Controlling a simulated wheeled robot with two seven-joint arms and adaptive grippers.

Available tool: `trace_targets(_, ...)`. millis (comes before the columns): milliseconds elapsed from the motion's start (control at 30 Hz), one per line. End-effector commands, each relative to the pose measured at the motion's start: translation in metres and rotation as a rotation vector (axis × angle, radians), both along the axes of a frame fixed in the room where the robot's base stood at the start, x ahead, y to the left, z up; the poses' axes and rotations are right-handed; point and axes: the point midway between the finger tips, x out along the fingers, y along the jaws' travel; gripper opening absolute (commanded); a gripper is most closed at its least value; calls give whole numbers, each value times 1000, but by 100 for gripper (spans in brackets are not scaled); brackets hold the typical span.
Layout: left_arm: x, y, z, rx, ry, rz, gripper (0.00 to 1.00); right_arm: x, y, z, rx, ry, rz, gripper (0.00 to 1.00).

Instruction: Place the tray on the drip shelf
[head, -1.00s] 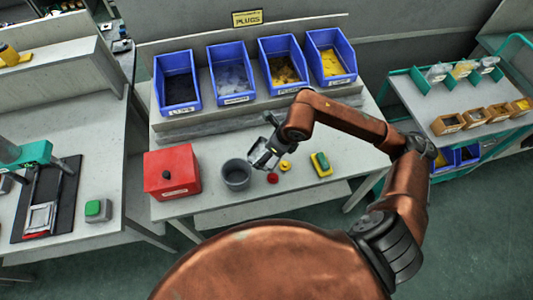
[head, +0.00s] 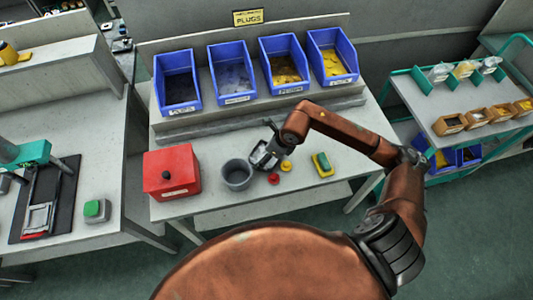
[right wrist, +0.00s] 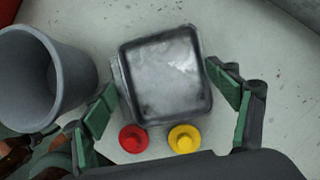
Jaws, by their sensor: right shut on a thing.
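The tray (right wrist: 167,78) is a small square dark-rimmed dish with a pale, scuffed inside, seen from above in the right wrist view. My right gripper (right wrist: 161,76) has a green-padded finger at each side of it and is shut on it. In the head view the gripper (head: 264,152) and the tray are small, over the table just right of the grey cup; the height of the tray above the table is hard to tell. Which surface is the drip shelf cannot be told for sure. My left gripper is in neither view.
The grey cup (head: 237,174) stands close left of the gripper, with a red box (head: 172,172) beyond it. A red knob (head: 274,179), a yellow knob (head: 286,166) and a yellow-green block (head: 322,164) sit nearby. Blue bins (head: 231,75) line the back; a shelved cart (head: 459,122) stands right.

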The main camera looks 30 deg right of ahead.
Motion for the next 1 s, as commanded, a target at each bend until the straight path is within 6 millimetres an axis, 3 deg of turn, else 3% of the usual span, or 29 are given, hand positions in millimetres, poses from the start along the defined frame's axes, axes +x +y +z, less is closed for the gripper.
trace_targets(100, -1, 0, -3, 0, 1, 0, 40, 0, 0, -4, 0, 0, 0, 52)
trace_targets(133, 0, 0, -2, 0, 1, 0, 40, 0, 0, -3, 0, 0, 0, 83)
trace_targets(367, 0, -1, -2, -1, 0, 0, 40, 0, 0, -2, 0, 0, 0, 98)
trace_targets(767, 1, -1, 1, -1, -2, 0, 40, -1, -1, 5, 0, -1, 0, 98)
trace_targets(1000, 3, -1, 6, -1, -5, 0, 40, -15, -11, 46, -4, -4, 0, 98)
